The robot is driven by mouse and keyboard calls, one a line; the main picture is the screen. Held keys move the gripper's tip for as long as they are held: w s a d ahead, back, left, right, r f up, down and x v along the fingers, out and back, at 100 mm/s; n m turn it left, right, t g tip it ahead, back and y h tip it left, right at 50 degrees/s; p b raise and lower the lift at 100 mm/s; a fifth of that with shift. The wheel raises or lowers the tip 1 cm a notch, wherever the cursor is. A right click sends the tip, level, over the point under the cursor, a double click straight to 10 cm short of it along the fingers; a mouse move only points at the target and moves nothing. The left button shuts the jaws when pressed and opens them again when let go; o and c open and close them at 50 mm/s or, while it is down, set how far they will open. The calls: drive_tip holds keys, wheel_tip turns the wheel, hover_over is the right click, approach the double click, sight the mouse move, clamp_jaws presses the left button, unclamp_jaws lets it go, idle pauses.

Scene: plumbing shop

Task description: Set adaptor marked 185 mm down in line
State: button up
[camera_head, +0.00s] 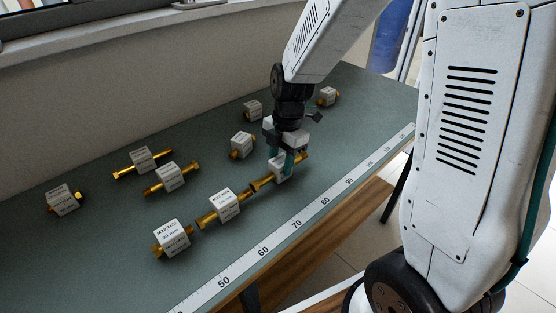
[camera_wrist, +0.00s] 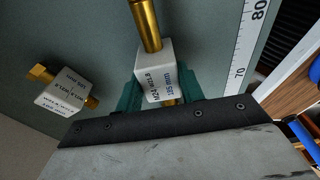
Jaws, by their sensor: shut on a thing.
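The adaptor marked 185 mm (camera_wrist: 155,72) has a white labelled block on a long brass rod. My gripper (camera_wrist: 160,90) is shut on its block, with a green finger on each side. In the head view my gripper (camera_head: 284,163) points down over the table, and the held adaptor (camera_head: 263,184) lies level at the table surface or just above it; I cannot tell which. It is roughly in line with two other adaptors in the front row, a middle one (camera_head: 224,205) and a short one (camera_head: 172,238), just past the middle one's end.
A ruler strip (camera_head: 264,249) runs along the table's front edge. Behind the row stand several more adaptors, including a long one (camera_head: 144,160), one at far left (camera_head: 63,199) and one near my gripper (camera_head: 242,145).

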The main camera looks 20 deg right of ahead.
drive_tip(key=shift+w+f, duration=0.1)
drive_tip(key=shift+f, duration=0.3)
drive_tip(key=o, duration=1.1)
drive_tip(key=shift+f, duration=0.1)
